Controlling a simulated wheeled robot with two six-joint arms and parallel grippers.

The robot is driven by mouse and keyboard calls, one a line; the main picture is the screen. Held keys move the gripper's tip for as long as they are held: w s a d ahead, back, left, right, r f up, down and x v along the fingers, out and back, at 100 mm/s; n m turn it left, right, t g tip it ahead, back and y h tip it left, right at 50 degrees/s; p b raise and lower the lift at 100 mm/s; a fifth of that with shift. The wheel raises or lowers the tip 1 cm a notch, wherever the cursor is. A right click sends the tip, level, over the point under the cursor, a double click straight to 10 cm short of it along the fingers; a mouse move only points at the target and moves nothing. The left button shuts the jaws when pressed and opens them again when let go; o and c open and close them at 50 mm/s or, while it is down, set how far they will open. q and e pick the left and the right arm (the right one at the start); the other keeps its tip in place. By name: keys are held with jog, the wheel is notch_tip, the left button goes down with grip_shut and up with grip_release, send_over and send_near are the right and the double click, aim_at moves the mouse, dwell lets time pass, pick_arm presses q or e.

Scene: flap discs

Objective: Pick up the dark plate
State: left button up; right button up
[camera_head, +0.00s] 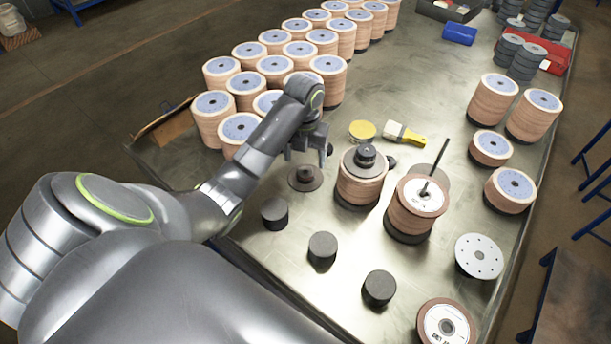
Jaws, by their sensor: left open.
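A dark, round plate with a raised centre (305,179) lies flat on the metal table (400,290). My left gripper (307,156) is above the plate and points down, with its fingers apart and nothing seen between them. The fingertips appear just behind the plate in the picture; I cannot tell the exact height gap. Another dark flange with a knob (365,156) sits on top of a stack of tan discs (361,188) to the right. My right gripper is not in view.
Several dark cylinders (322,247) stand in front. A disc stack with a thin upright rod (417,208) is to the right. A yellow disc (362,130) and a yellow-handled brush (405,134) lie behind. Many disc stacks (240,128) fill the back left.

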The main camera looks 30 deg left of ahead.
aim_at(306, 167)
pick_arm(q)
jog(key=shift+f+b, duration=0.55)
jog(key=shift+f, duration=0.1)
notch_tip(306, 167, down, 3)
jog(key=shift+w+r+b, duration=0.15)
jog(key=shift+r+b, duration=0.05)
jog(key=shift+b, duration=1.05)
jog(key=shift+d+f+p, duration=0.1)
jog(key=shift+f+p, duration=0.3)
jog(key=shift+p, duration=0.05)
jog(key=shift+f, duration=0.35)
jog(key=c, duration=1.3)
jog(key=shift+r, duration=0.1)
jog(key=shift+c, duration=0.3)
jog(key=shift+r, duration=0.1)
